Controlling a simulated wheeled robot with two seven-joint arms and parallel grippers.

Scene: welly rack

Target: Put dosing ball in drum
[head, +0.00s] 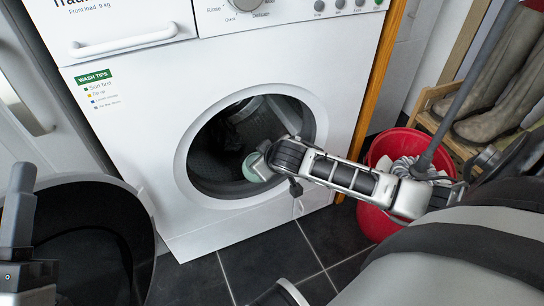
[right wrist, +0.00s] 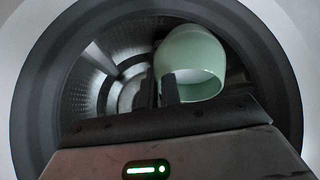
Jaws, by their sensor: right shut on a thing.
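The dosing ball is a pale green, hollow, cup-like ball (head: 251,172). It also shows in the right wrist view (right wrist: 193,48), with its open rim towards the camera. My right gripper (head: 262,158) is shut on it and holds it at the round door opening, in front of the drum. The drum (head: 215,160) of the white washing machine is dark inside. Its perforated metal wall shows in the right wrist view (right wrist: 92,85). A grey part of my left arm shows at the left edge of the head view; its jaw opening cannot be made out.
The grey door ring (head: 186,185) surrounds the opening closely. A red bucket (head: 372,215) with a mop stands right of the machine. Boots (head: 485,110) stand on a wooden rack (head: 425,100). A dark round shape, perhaps the open door (head: 150,215), is at the lower left.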

